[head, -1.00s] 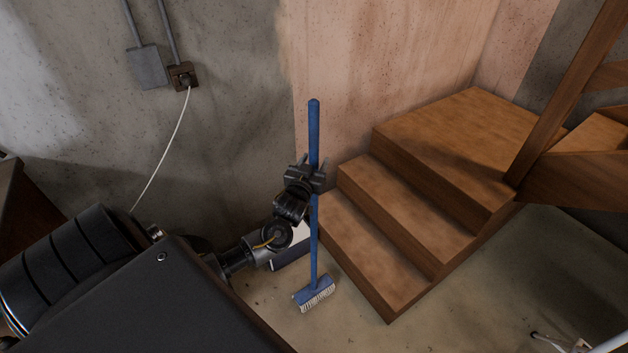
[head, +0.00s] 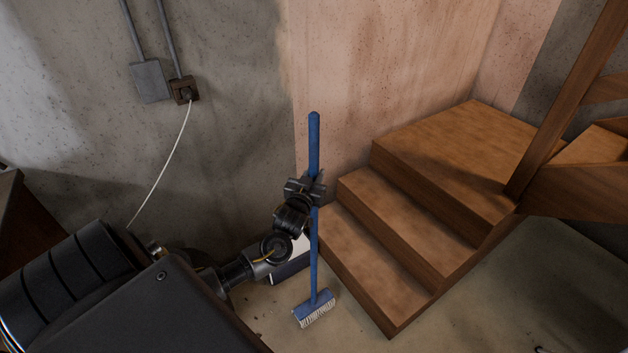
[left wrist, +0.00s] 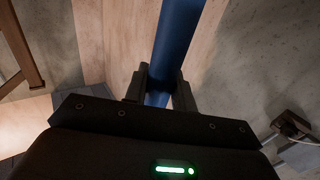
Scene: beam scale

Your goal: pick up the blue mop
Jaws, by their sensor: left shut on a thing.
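The blue mop (head: 314,262) stands nearly upright beside the wooden steps, with its blue head and pale bristles low at the floor. I cannot tell whether the bristles touch the floor. My left gripper (head: 310,186) is shut on the upper part of the blue handle, below its top end. In the left wrist view the handle (left wrist: 178,45) runs up between the two fingers of the left gripper (left wrist: 160,88). My right gripper is not in view.
Wooden stairs (head: 400,215) stand just right of the mop. A white box-like thing (head: 291,262) is partly hidden behind my left arm. A wall socket (head: 184,91) with a hanging white cable (head: 166,165) is at the upper left. Open floor lies at the lower right.

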